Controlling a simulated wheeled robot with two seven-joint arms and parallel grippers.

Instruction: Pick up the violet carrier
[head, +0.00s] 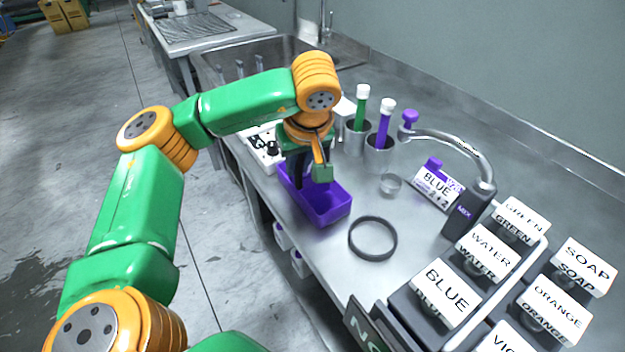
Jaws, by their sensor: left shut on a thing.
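The violet carrier (334,214) is an open purple box on the steel counter, near its front edge. My left gripper (306,180) reaches down over its far end, with the dark fingers at the box and shut on it. The exact grip point is hidden by the gripper and wrist. I cannot tell whether the carrier touches the counter or is slightly raised. My right gripper is out of view.
A black ring (373,238) lies just right of the carrier. Metal cups with a green tube (361,112) and a purple tube (383,125) stand behind. A curved tap (470,150) and several labelled dispensers, including BLUE (445,291), crowd the right. A sink (270,55) lies behind.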

